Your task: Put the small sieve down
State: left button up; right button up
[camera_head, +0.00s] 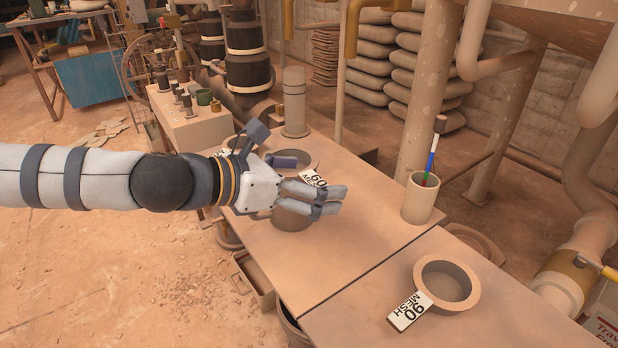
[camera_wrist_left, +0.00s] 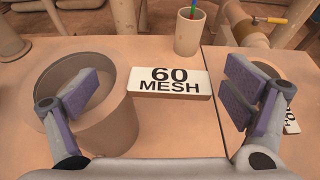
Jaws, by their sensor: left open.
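A round tan sieve with a white 60 MESH label stands upright on the workbench. In the head view its body (camera_head: 292,218) is partly hidden by my left gripper (camera_head: 308,182). In the left wrist view the sieve (camera_wrist_left: 108,122) is at the left and its label (camera_wrist_left: 168,83) sticks out to the right, between the jaws of my left gripper (camera_wrist_left: 165,92). The gripper is open, with one finger over the sieve's opening and the other beyond the label. A second sieve (camera_head: 464,302), labelled 90 MESH, sits at the front right. My right gripper is not in view.
A tan cup (camera_head: 421,200) holding a coloured stick stands at the bench's back edge; it also shows in the left wrist view (camera_wrist_left: 189,36).

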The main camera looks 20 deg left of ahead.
pick_arm(q)
jog(key=shift+r+p, duration=0.3)
jog(key=shift+r, duration=0.05)
jog(key=p+v, duration=0.6)
jog(key=v, duration=0.6)
jog(key=shift+f, duration=0.15)
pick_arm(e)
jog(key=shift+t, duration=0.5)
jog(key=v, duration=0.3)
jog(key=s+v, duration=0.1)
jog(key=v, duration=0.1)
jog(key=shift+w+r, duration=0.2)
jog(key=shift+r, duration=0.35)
